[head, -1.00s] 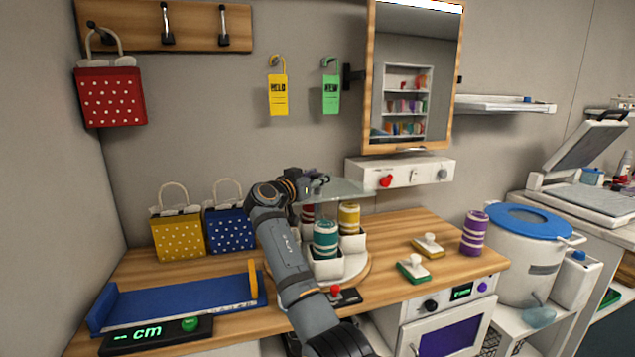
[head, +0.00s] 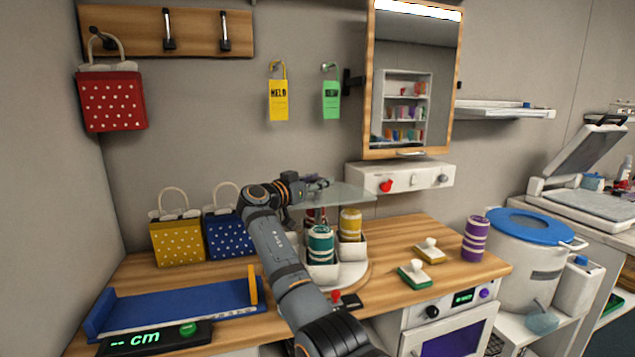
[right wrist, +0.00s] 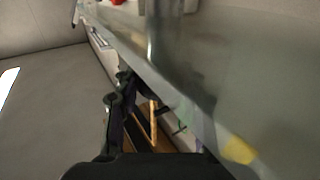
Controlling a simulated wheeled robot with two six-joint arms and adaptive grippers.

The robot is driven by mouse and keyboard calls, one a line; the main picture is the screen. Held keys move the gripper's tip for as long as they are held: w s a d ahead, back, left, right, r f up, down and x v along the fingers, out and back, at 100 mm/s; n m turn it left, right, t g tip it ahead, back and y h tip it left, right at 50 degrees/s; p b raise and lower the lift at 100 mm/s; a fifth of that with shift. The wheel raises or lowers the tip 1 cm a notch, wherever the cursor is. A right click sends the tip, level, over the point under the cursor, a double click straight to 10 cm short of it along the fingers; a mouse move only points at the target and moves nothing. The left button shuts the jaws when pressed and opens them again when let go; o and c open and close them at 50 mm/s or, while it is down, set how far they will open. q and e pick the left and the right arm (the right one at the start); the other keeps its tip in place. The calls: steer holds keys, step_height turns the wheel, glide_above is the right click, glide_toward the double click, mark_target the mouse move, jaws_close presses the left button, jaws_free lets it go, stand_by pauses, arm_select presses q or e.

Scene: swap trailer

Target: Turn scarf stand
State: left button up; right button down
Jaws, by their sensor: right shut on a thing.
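The scarf stand (head: 352,275) is a round white turntable on the wooden counter, with square white cups holding rolled scarves. The teal roll (head: 320,245) is at the front left and the yellow roll (head: 350,224) at the back right. A dark red roll behind is mostly hidden by my arm. My right gripper (head: 318,184) is above the back of the stand, beside a glass shelf (head: 350,194). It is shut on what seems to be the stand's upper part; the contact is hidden. In the right wrist view, dark fingers (right wrist: 128,105) show beside a blurred pane. My left gripper is not in view.
A small black base with a red knob (head: 336,297) sits before the stand. A blue measuring tray (head: 175,300) and yellow and blue bags are left. A mirror (head: 415,80) hangs above.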

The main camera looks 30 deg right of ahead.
steer(key=c, duration=0.7)
jaws_free()
steer(key=shift+f, duration=0.1)
steer(key=shift+c, duration=0.2)
steer(key=v, duration=1.2)
